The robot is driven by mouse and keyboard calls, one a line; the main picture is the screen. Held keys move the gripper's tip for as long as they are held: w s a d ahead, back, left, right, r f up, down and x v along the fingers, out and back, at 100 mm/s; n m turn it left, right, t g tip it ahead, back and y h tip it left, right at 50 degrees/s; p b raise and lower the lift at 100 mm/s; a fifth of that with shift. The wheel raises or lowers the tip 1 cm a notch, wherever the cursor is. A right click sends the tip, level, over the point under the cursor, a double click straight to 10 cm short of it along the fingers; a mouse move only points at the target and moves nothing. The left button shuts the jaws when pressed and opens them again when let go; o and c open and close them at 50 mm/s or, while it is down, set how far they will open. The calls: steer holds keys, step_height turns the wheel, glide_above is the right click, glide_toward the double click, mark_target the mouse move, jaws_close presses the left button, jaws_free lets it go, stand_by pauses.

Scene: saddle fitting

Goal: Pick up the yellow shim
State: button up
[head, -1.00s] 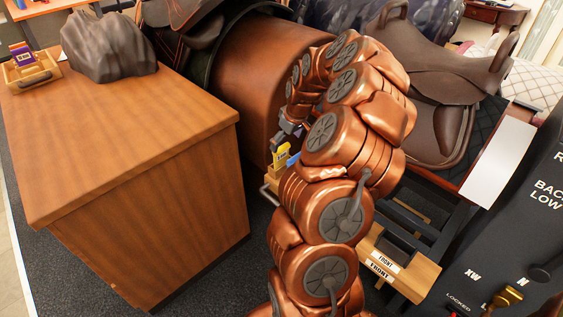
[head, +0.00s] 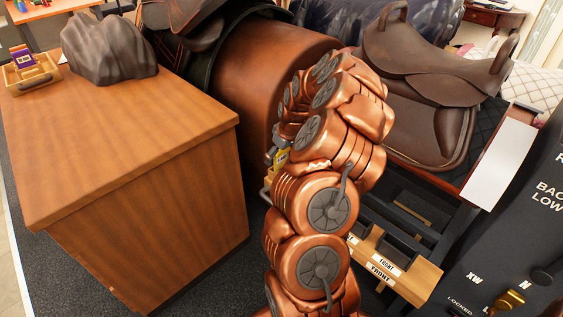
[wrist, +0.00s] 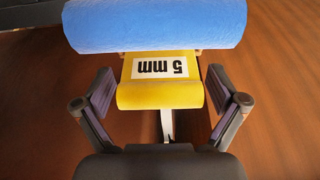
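The yellow shim (wrist: 161,94) bears a white "5 mm" label that reads upside down in the wrist view. It sits between the two fingers of my gripper (wrist: 161,105), which are spread on either side of it. A gap shows between each finger and the shim.
A blue roll (wrist: 155,24) lies just beyond the shim. A wooden cabinet (head: 130,150) stands at left with a dark rock (head: 108,47) and a wooden tray (head: 32,75) holding a purple piece. A brown saddle (head: 430,90) and wooden blocks marked FRONT (head: 400,275) are at right.

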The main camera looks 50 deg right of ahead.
steer(key=c, duration=0.9)
steer(key=shift+c, duration=0.2)
